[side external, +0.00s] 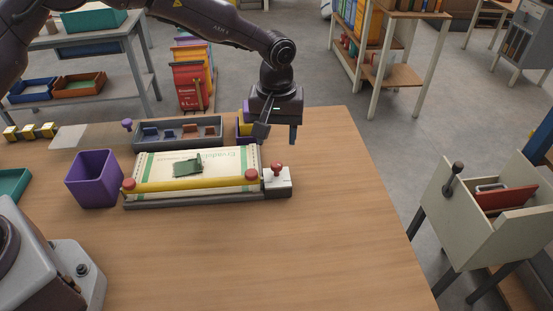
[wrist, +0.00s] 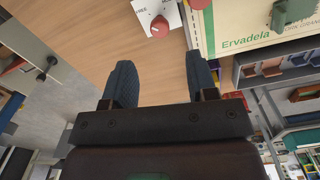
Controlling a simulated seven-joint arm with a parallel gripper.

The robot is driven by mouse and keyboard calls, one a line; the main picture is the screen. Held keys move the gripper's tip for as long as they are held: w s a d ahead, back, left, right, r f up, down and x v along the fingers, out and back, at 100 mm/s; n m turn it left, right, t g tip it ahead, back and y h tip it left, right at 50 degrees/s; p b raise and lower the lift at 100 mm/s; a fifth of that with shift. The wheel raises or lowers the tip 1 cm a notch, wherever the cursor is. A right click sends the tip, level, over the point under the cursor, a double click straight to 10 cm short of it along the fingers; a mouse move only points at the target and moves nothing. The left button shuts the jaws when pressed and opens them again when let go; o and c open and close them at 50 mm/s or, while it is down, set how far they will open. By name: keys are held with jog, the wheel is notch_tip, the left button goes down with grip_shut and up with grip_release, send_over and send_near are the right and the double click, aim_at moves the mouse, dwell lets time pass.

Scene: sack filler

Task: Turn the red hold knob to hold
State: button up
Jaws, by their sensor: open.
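The red hold knob (side external: 277,168) sits on a small white block (side external: 282,184) at the right end of the sack filler's grey base (side external: 200,202). In the wrist view the red knob (wrist: 159,27) shows on a white plate (wrist: 150,10) with partly cut-off lettering. My gripper (side external: 278,134) is open and empty, apart from the knob, above and behind it in the side view. In the wrist view the gripper's spread fingers (wrist: 160,78) have bare table between them, with the knob beyond their tips.
A printed sack (side external: 223,161) lies under a yellow bar (side external: 190,183) with red end knobs, with a green clip (side external: 187,166) on it. A purple bin (side external: 94,180) stands left. A grey tray (side external: 178,132) is behind. The table's right side is clear.

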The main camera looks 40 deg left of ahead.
aim_at(276, 164)
notch_tip(276, 164, down, 8)
jog(key=shift+r, duration=0.15)
jog(key=c, duration=0.9)
jog(key=shift+c, duration=0.2)
